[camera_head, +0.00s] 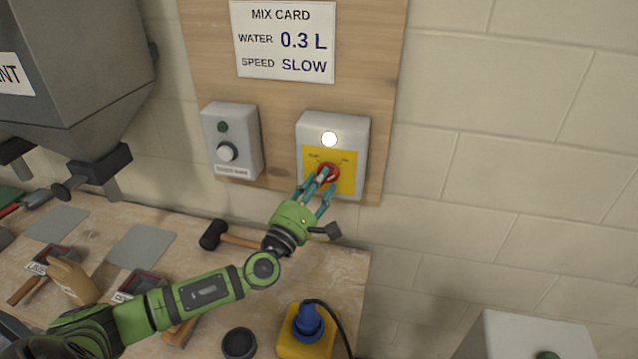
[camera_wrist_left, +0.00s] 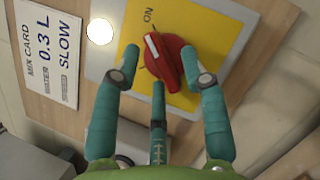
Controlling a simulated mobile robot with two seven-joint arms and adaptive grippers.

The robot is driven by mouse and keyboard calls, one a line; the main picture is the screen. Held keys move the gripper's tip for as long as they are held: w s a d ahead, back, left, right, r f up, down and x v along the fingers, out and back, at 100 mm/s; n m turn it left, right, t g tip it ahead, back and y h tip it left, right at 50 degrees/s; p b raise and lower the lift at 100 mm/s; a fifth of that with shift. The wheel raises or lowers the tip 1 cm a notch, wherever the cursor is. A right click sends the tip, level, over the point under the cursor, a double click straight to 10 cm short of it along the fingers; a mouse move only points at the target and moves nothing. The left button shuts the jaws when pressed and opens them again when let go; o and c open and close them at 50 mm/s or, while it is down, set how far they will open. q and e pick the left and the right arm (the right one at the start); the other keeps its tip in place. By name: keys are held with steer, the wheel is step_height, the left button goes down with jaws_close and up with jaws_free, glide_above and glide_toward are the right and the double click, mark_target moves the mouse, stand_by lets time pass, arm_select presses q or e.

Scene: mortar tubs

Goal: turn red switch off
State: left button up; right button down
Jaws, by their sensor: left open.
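The red switch (camera_head: 331,170) is a rotary knob on a yellow plate (camera_head: 347,185) on a grey wall box (camera_head: 307,125). In the left wrist view the red switch (camera_wrist_left: 172,62) has a white mark at one end, pointing towards the word ON. A round lamp (camera_head: 329,139) above the plate glows white. My left gripper (camera_head: 318,184) is open at the switch. In the left wrist view, the left gripper (camera_wrist_left: 160,82) has teal fingers on both sides of the knob and one below it. Contact with the knob is unclear. My right gripper is out of view.
A second grey box (camera_head: 233,125) with a white knob is on the board to the left, below a mix card (camera_head: 283,40). A hammer (camera_head: 214,236) lies on the bench below. A yellow box with a blue plug (camera_head: 307,320) stands at the bench's right front.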

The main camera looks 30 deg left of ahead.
arm_select(q)
jaws_close()
